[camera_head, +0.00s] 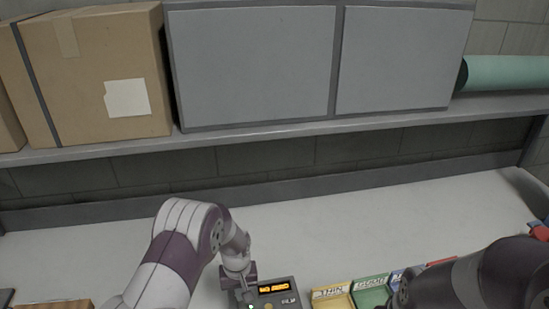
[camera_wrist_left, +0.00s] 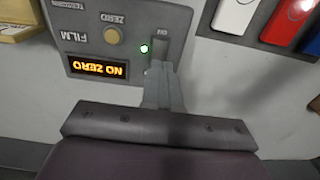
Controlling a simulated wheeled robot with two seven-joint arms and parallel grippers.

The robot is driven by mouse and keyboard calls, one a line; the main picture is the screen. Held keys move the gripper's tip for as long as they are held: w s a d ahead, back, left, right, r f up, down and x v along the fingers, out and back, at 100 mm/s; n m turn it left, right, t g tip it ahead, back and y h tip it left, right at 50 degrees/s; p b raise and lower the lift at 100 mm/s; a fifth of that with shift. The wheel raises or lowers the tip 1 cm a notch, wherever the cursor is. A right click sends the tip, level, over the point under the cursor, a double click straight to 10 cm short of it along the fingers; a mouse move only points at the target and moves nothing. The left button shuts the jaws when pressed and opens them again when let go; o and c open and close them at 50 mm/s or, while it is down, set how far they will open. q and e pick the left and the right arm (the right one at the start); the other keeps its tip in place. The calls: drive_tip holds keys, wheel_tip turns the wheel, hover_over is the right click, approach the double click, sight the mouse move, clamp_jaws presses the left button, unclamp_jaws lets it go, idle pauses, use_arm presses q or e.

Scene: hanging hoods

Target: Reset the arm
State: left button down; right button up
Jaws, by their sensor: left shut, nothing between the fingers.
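My left gripper (camera_head: 243,290) is at the bottom of the head view, shut and empty, over the left side of a grey device (camera_head: 288,297) with a lit orange display. In the left wrist view the shut fingertips (camera_wrist_left: 161,75) are at the switch marked ON on the same device (camera_wrist_left: 90,35). I cannot tell whether they touch it. A small light glows beside the switch, and the display, upside down, reads NO ZERO. My right arm comes in at the lower right of the head view; its gripper does not show.
Yellow (camera_head: 333,298) and green (camera_head: 371,291) labelled trays stand right of the device. A shelf above the table holds a cardboard box (camera_head: 90,70), grey cabinets (camera_head: 255,65) and a green roll (camera_head: 508,72). The table behind the device is clear.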

use_arm(q)
drive_tip(key=s+a+r+m+b, duration=0.1)
drive_tip(key=s+a+r+b, duration=0.1)
drive_tip(key=s+r, duration=0.4)
drive_tip(key=s+a+r+m+t+b, duration=0.1)
drive_tip(key=s+r+b, duration=0.3)
drive_tip(key=s, duration=0.9)
drive_tip(key=shift+s+a+r+m, duration=0.2)
drive_tip(key=shift+a+r+m, duration=0.45)
drive_tip(key=shift+r, duration=0.2)
drive_tip(key=shift+w, duration=0.15)
